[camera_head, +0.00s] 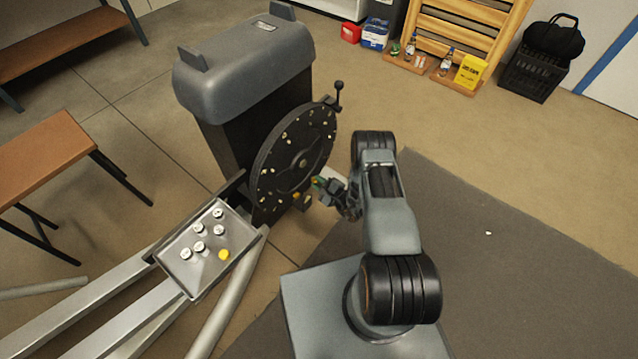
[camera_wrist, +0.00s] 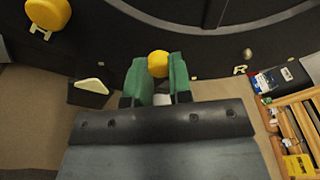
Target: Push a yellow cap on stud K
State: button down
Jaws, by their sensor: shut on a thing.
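My gripper (camera_wrist: 160,82) has green fingers and is shut on a yellow cap (camera_wrist: 158,64) at its fingertips, in front of the black flywheel disc (camera_wrist: 150,35). I cannot tell whether the cap touches the disc. Another yellow cap (camera_wrist: 48,12) sits on the disc at upper left, beside a letter that looks like H. A bare stud (camera_wrist: 247,53) shows at the right above a letter R. In the head view, my gripper (camera_head: 320,184) is close to the lower right of the disc (camera_head: 291,148). No K label is readable.
A metal tray (camera_head: 182,270) on rails left of the disc holds several white-topped pieces and one yellow cap (camera_head: 224,254). A wooden bench (camera_head: 40,155) stands at the left. Shelves and a black crate (camera_head: 530,72) are at the back.

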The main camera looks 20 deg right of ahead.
jog(key=shift+w+a, duration=0.25)
jog(key=shift+w, duration=0.05)
dwell(0.4)
jog(key=c, duration=0.9)
grip_release()
jog(key=shift+c, duration=0.2)
jog(key=p+v, duration=0.3)
jog(key=v, duration=1)
jog(key=shift+s+d, duration=0.15)
jog(key=shift+s, duration=0.2)
jog(key=shift+r, duration=0.1)
